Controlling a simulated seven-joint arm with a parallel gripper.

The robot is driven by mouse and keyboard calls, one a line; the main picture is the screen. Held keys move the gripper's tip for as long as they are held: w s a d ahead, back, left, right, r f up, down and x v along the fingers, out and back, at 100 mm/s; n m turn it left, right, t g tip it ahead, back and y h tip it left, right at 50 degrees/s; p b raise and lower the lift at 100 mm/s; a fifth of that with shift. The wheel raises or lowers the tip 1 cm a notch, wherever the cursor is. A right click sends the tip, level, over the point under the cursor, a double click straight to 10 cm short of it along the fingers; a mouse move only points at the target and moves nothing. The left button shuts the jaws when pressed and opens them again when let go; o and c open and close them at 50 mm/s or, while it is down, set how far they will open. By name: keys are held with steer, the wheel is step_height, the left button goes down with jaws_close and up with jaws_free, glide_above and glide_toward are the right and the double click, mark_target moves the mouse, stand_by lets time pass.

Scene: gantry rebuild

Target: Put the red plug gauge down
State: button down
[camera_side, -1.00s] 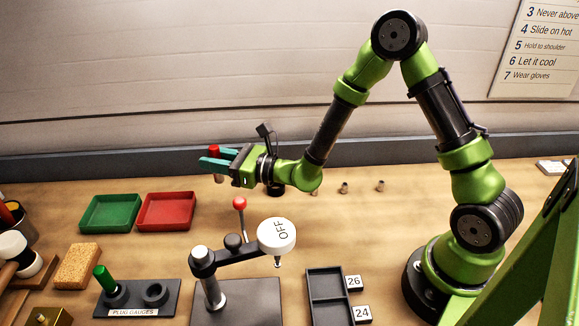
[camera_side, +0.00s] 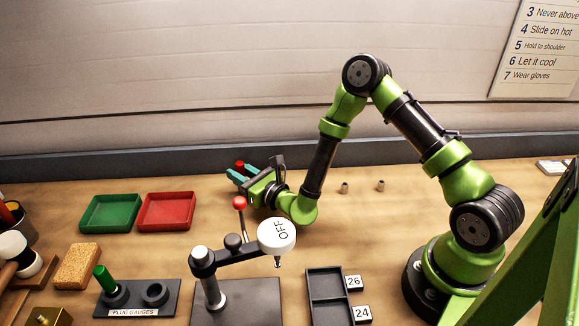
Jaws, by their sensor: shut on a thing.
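The red plug gauge (camera_side: 239,164) is held between the teal fingers of my gripper (camera_side: 238,172), in the upper middle of the side view. Only its red end shows clearly; the fingers hide most of the rest. My gripper is shut on it and points to the left, behind the red-knobbed lever. The plug gauge stand (camera_side: 135,301), labelled PLUG GAUGES, is at the lower left. A green plug gauge (camera_side: 105,279) leans in its left ring, and its right ring (camera_side: 155,294) is empty.
A green tray (camera_side: 82,225) and a red tray (camera_side: 137,224), both empty, lie left of my gripper. A press-like fixture with an OFF cap (camera_side: 277,236) and red-knobbed lever (camera_side: 240,203) stands in front. Two small bushings (camera_side: 381,185) lie to the right. A sponge (camera_side: 77,266) is at left.

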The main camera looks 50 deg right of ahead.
steer(key=shift+f, duration=0.15)
steer(key=c, duration=0.8)
jaws_free()
steer(key=shift+c, duration=0.2)
steer(key=shift+r, duration=0.2)
steer(key=shift+s, duration=0.3)
steer(key=s, duration=1.1)
steer(key=shift+s, duration=0.25)
